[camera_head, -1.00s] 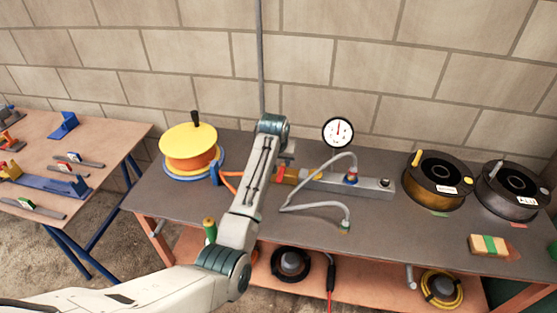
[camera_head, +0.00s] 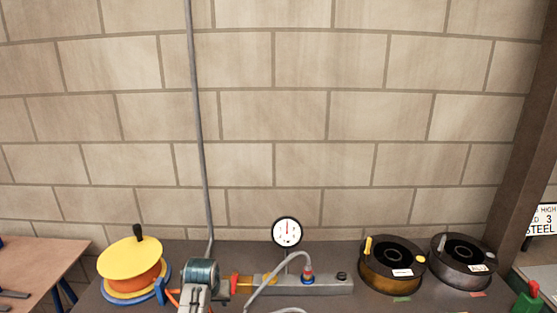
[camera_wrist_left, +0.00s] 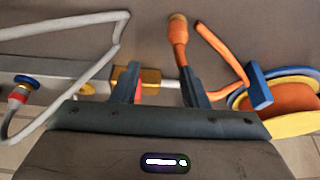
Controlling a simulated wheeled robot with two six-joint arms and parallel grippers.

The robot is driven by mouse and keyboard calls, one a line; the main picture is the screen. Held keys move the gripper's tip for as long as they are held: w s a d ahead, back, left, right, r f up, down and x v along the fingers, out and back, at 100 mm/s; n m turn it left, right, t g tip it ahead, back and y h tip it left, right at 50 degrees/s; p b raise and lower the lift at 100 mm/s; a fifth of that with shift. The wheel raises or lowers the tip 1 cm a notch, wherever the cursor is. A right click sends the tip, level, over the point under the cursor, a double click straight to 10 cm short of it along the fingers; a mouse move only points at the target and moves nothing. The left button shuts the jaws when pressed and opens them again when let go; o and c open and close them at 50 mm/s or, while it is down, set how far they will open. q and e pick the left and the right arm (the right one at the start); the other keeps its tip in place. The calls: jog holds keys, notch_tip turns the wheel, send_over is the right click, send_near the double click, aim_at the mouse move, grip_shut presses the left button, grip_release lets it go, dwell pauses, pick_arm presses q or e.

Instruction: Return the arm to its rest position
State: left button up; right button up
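My left arm (camera_head: 200,280) comes up from the bottom edge of the head view, in front of the bench. Its wrist hides part of the bench, and its fingertips cannot be made out there. In the left wrist view the two fingers of my left gripper (camera_wrist_left: 162,88) stand apart, with no object clearly held between them. My right gripper is not in view.
On the bench, a yellow and orange reel (camera_head: 128,258) stands left of my arm. A pressure gauge (camera_head: 286,232), a grey manifold bar (camera_head: 325,285) with a hose, and two dark spools (camera_head: 392,268) (camera_head: 462,262) stand to the right. A brick wall (camera_head: 320,110) is behind.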

pick_arm(q)
jog(key=s+a+f, duration=0.1)
jog(key=s, duration=0.2)
jog(key=s+a+f, duration=0.1)
jog(key=s+f, duration=0.1)
jog(key=s, duration=0.1)
jog(key=s+a+f, duration=0.1)
jog(key=s, duration=0.1)
jog(key=shift+s+a+f, duration=0.1)
jog(key=shift+s+f, duration=0.15)
jog(key=shift+s, duration=0.15)
jog(key=s+a+r+m, duration=0.1)
jog(key=s+a, duration=0.1)
jog(key=s, duration=1.4)
jog(key=s+a+r+m, duration=0.1)
jog(key=s+a, duration=0.1)
jog(key=s, duration=1.5)
jog(key=a+f+g+b, duration=0.2)
jog(key=a+f, duration=0.1)
jog(key=f, duration=2.8)
jog(key=s+a+f+n+g+b, duration=0.1)
jog(key=s+f, duration=1.7)
jog(key=f, duration=0.3)
jog(key=shift+s+a+f, duration=0.2)
jog(key=shift+f, duration=0.15)
